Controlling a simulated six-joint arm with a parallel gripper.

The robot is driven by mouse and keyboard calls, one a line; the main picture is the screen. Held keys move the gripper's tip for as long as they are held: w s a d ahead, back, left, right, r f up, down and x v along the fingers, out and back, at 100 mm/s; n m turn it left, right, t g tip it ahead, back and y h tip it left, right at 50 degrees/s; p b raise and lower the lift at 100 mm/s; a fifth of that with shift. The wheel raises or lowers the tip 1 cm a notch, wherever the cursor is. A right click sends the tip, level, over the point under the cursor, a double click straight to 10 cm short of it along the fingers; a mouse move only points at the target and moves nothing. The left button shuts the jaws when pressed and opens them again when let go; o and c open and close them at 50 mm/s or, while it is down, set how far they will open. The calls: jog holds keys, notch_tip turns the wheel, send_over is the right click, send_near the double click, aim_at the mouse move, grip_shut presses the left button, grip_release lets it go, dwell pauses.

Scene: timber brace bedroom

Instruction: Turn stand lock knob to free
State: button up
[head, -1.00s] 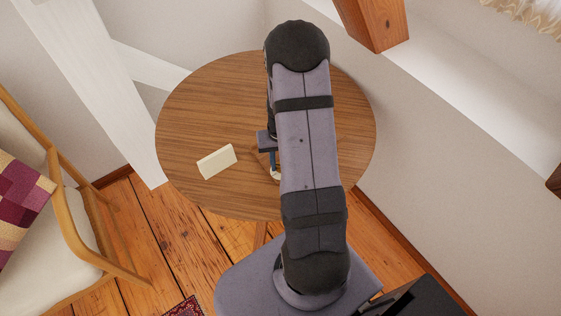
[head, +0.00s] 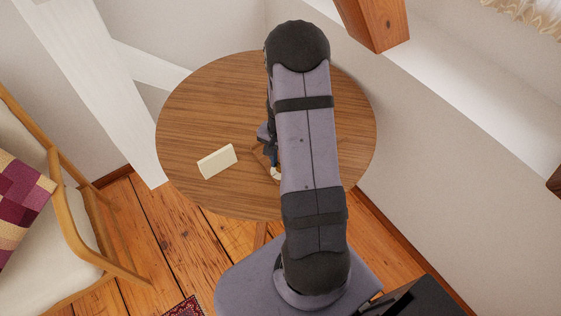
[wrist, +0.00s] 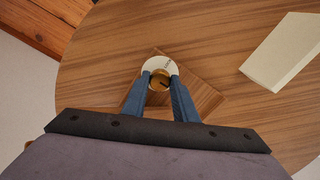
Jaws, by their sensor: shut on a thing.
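The fingers are shut on the knob's sides. A pale round dial (wrist: 158,62) with small dark marks shows behind it; the marks are too small to read. Dial and knob stand on a square wooden base (wrist: 203,92) lying on the round table (wrist: 100,60).
A cream block (head: 217,161) lies on the table (head: 200,110) left of my gripper; it also shows in the wrist view (wrist: 283,52). A wooden chair (head: 70,225) stands at the left. A sloped wall and timber beam (head: 375,25) are at the right. The table's left part is clear.

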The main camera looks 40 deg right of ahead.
jog(key=shift+w, duration=0.1)
dwell(0.3)
jog(key=o, duration=1.1)
jog(key=shift+r, duration=0.1)
jog(key=shift+r+b, duration=0.75)
jog(key=shift+r, duration=2.9)
